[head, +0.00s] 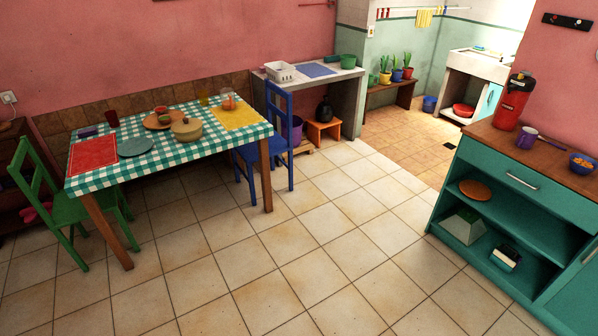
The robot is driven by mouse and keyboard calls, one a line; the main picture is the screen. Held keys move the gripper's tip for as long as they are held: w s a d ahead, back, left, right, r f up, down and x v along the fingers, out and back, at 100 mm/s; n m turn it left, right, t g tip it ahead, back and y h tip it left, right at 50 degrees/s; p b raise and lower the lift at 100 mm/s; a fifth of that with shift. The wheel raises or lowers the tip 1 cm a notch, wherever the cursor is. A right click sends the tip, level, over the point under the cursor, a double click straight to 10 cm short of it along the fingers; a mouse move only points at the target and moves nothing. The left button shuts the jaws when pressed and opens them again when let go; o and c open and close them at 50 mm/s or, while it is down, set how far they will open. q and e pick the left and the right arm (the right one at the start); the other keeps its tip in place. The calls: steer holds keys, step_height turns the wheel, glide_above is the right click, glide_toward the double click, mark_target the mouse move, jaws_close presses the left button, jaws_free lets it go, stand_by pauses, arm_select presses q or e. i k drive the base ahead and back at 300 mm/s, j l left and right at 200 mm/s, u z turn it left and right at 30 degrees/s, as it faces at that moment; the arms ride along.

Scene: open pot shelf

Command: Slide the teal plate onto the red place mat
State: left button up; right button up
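The teal plate (135,147) lies flat on the green-and-white checked cloth of the dining table (172,160). The red place mat (93,154) lies at the left end of the same table, just left of the plate. The plate is beside the mat, close to its right edge; I cannot tell whether they touch. Neither of my grippers shows in the head view.
A pot (187,129), a round board (158,121), a dark red cup (112,118) and a yellow mat (235,117) are also on the table. A green chair (62,205) stands at its left end, a blue chair (281,140) at its right. The tiled floor in front is clear.

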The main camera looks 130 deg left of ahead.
mark_target(133, 147)
steer(key=u, duration=4.35)
